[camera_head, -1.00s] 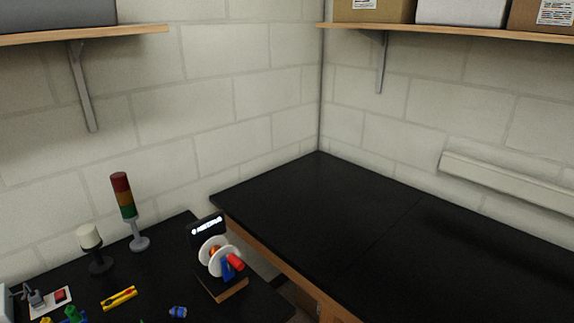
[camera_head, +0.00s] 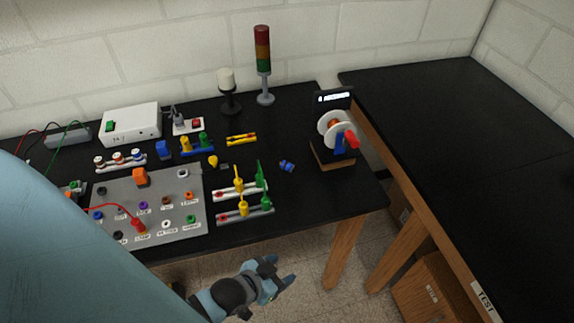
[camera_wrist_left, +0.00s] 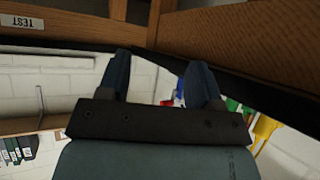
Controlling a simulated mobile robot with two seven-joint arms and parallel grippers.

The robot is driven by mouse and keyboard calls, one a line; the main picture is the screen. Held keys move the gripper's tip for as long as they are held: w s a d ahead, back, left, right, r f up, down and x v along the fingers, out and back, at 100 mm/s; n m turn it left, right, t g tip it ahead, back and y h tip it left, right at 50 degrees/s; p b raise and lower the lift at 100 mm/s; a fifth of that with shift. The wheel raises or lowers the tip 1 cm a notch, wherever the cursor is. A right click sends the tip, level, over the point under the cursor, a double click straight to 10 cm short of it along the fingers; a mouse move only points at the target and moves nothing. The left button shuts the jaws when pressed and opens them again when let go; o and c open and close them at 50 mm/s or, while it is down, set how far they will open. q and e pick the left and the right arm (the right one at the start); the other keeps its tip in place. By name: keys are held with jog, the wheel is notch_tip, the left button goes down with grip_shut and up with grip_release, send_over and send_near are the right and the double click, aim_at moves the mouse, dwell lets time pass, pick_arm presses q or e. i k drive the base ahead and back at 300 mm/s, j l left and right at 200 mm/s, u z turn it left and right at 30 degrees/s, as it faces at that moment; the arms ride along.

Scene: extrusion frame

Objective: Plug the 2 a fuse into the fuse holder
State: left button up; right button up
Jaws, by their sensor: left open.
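I cannot tell for sure which item is the 2 A fuse or which is the fuse holder; no rating is readable. A white rack (camera_head: 122,161) at the left of the black table holds several small ringed cylinders. My right gripper is not in view.
Two racks with yellow and green plugs (camera_head: 243,202) stand near the front edge. A spool stand (camera_head: 337,143) and signal tower (camera_head: 263,65) stand farther back. A second black table (camera_head: 450,130) at the right is bare.

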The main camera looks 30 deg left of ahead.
aim_at(138, 156)
jog(key=u, duration=2.15)
jog(key=j, duration=0.45)
jog(key=i+j, duration=0.1)
jog(key=j, duration=0.4)
